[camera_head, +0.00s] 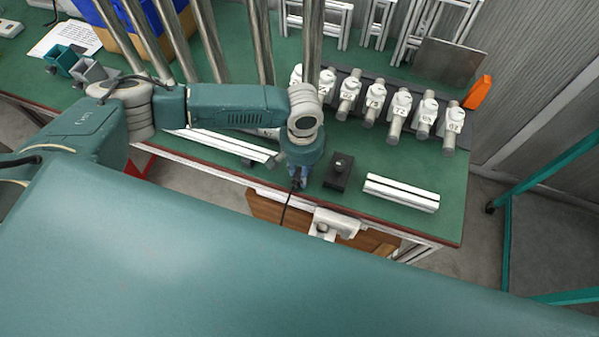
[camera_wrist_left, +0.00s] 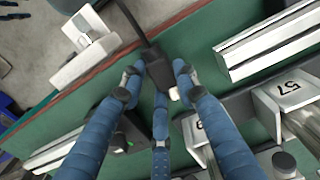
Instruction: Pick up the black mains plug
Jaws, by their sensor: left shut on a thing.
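The black mains plug (camera_wrist_left: 158,74) is between the blue fingers of my left gripper (camera_wrist_left: 157,88) in the left wrist view. The fingers are shut on it from both sides, with a third finger below. Its black cable (camera_wrist_left: 134,20) runs away toward the top of that view. In the head view my left gripper (camera_head: 298,178) points down at the front edge of the green bench, and the thin cable (camera_head: 286,207) hangs from it over the edge. The plug is mostly hidden by the gripper there. My right gripper is not in view.
A black block with a knob (camera_head: 339,171) stands just right of the gripper, and an aluminium profile (camera_head: 401,193) lies beyond it. Numbered white holders (camera_head: 373,103) line the bench behind. A white bracket (camera_head: 337,222) sits at the front edge. Another profile (camera_head: 222,146) lies left.

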